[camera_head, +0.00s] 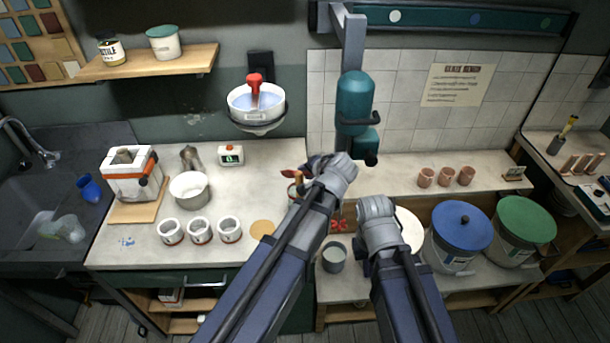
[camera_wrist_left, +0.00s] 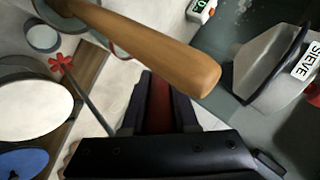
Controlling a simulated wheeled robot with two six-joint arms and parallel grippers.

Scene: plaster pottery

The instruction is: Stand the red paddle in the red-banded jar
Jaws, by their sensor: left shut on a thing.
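My left gripper (camera_head: 312,166) is shut on the red paddle (camera_wrist_left: 160,103); in the left wrist view a red strip of it shows between the two dark fingers (camera_wrist_left: 165,100). In the head view the gripper and arm mostly hide it. A thick wooden handle (camera_wrist_left: 150,45) crosses close in front of the left wrist camera. It seems to rise from a jar with a red curve on it (camera_wrist_left: 128,54), largely hidden behind the handle. In the head view that wooden handle (camera_head: 298,180) shows just left of my gripper. My right gripper (camera_head: 363,250) hangs low on the right, its fingers unclear.
Several white cups with orange-red bands (camera_head: 200,230) stand on the left counter near a white pot (camera_head: 189,188). A wall-mounted bowl (camera_head: 256,105) holds a red-handled tool. A grey cup (camera_head: 334,258), blue-lidded bucket (camera_head: 461,225) and green-lidded bucket (camera_head: 525,219) stand right.

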